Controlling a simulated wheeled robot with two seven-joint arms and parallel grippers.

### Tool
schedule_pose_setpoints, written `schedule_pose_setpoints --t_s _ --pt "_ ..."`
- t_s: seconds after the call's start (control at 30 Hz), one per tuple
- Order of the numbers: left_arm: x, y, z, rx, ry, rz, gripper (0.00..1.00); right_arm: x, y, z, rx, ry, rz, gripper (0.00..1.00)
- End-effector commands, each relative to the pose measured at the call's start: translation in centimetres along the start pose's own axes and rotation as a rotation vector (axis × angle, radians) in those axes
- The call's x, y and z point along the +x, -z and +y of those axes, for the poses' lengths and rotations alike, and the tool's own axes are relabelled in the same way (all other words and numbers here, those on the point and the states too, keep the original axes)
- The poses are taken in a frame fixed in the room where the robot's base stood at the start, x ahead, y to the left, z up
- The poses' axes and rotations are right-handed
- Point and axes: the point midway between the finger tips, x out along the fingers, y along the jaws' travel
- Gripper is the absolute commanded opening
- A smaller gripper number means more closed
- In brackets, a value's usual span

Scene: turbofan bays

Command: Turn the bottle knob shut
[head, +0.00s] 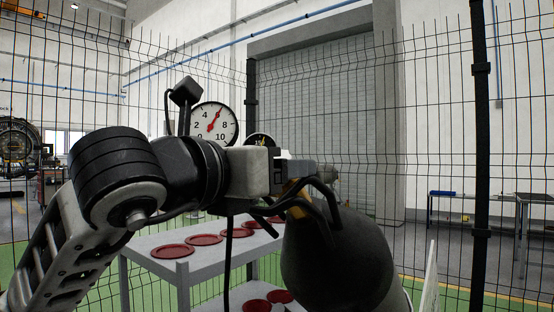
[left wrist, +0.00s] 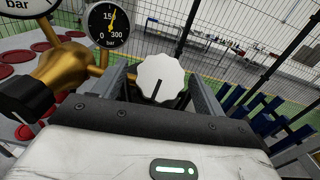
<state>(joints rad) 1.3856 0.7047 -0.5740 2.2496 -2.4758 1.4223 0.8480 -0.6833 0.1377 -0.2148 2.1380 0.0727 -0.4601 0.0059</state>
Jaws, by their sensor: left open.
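The white scalloped bottle knob (left wrist: 160,78), with a dark line on its face, sits between the two fingers of my left gripper (left wrist: 163,88) in the left wrist view. The gripper is open, with a finger on each side; I cannot tell whether either touches the knob. In the head view my left gripper (head: 288,172) is at the top of the dark grey bottle (head: 335,262) and hides the knob. A brass valve body (left wrist: 65,68) lies left of the knob in the left wrist view. My right gripper is not in view.
A large dial gauge (head: 214,122) and a smaller one (left wrist: 108,24) stand close behind the gripper. Black bars (head: 326,200) curve around the bottle's top. A grey cart (head: 150,240) holds several red discs. A wire fence stands behind.

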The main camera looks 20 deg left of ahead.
Motion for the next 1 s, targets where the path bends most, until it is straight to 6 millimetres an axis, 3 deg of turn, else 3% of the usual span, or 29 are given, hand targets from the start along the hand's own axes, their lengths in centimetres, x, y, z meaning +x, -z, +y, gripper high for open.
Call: schedule_pose_setpoints --t_s 0.13,0.43,0.47,0.6,0.63,1.0 --pt "1.12 0.02 0.01 0.0 0.0 0.002 0.71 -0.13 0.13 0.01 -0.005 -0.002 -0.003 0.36" --pt "1.37 0.07 0.0 0.001 0.0 0.0 0.71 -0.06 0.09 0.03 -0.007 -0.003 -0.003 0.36" --pt "1.36 0.07 0.0 0.001 0.0 0.0 0.69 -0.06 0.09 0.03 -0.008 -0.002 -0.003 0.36" --pt "1.34 0.06 0.0 0.0 0.0 0.0 0.3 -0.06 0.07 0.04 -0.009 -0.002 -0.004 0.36" --pt "1.34 0.06 0.0 0.0 0.0 0.0 0.27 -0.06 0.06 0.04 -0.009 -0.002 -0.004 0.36" --pt "1.34 0.21 0.06 0.031 0.032 0.001 0.27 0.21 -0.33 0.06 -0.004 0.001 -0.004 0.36"
